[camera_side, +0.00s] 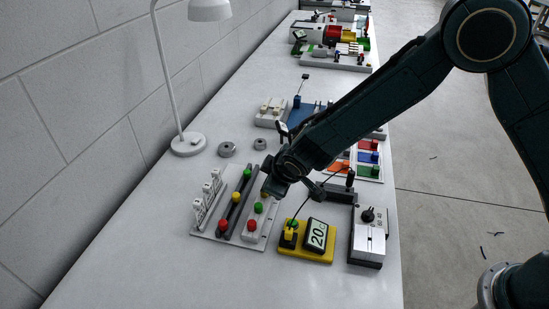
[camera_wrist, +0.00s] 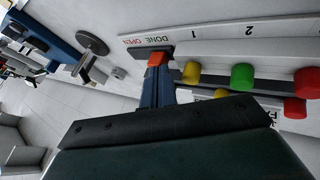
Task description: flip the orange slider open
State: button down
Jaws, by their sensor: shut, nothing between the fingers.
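The orange slider (camera_wrist: 157,59) shows in the wrist view as a small orange block beside a white plate lettered DONE and OPEN (camera_wrist: 146,41). My gripper (camera_wrist: 157,76) is shut and empty, its fingertips right at the orange slider; I cannot tell whether they touch it. In the side view my gripper (camera_side: 270,188) is low over the far right part of the grey panel (camera_side: 204,229), and the orange slider is hidden there.
Yellow (camera_wrist: 192,72), green (camera_wrist: 242,77) and red (camera_wrist: 306,82) knobs stand close beside my gripper. A yellow base with a display reading 20 (camera_side: 317,234) and a grey box (camera_side: 369,240) stand to the right. A lamp (camera_side: 188,143) stands by the wall. The front bench is clear.

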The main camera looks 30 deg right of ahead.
jog(key=shift+w+d, duration=1.2)
jog(key=v, duration=1)
